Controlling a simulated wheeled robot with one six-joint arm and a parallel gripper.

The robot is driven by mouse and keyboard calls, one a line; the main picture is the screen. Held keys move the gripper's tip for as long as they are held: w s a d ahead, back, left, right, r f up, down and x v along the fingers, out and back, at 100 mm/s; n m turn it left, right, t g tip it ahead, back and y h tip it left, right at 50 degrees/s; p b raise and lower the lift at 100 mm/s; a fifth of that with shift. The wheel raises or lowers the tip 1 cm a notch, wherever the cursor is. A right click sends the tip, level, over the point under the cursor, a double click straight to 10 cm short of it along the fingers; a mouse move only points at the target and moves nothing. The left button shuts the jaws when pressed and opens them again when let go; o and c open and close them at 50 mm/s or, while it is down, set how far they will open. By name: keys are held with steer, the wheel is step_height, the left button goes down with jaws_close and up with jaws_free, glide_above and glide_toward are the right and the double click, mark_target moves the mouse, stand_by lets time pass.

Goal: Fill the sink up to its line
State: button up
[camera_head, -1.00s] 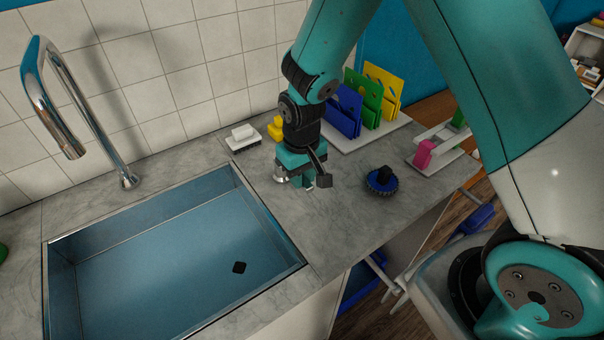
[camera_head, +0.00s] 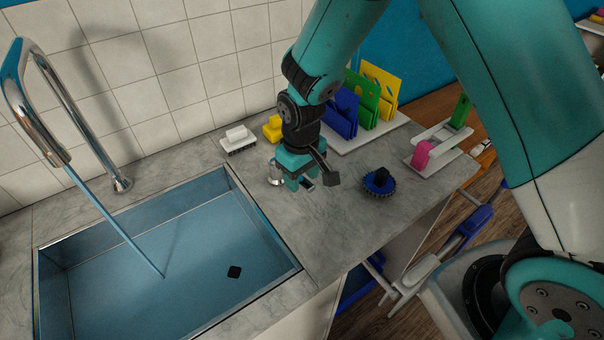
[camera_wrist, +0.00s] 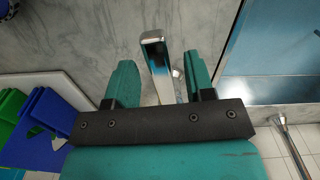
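The blue sink (camera_head: 285,263) is set in the grey counter, with a dark drain mark (camera_head: 234,272) on its floor. A chrome faucet (camera_head: 38,135) arches over it, and a thin stream of water (camera_head: 118,232) runs from its spout into the sink. I cannot make out the fill line or the water level. My gripper (camera_head: 305,183) points down at the counter right of the sink. In the wrist view, its two teal fingers (camera_wrist: 163,88) stand apart on either side of a chrome lever (camera_wrist: 156,55). The lever (camera_head: 273,174) is partly hidden by my gripper in the head view.
A white brush (camera_head: 238,140) and a yellow one (camera_head: 273,128) lie by the tiled wall. Blue, green and yellow boards (camera_head: 378,85) stand in a white rack behind my gripper. A round blue brush (camera_head: 379,182) lies on the counter to the right, near the front edge.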

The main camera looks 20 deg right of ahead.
step_height(320, 180, up, 17)
steer(key=b, duration=0.2)
steer(key=shift+r, duration=0.2)
stand_by(0.9)
steer(key=p, duration=1.1)
glide_toward(301, 178)
step_height(301, 178, down, 9)
steer(key=shift+f, duration=0.1)
jaws_close()
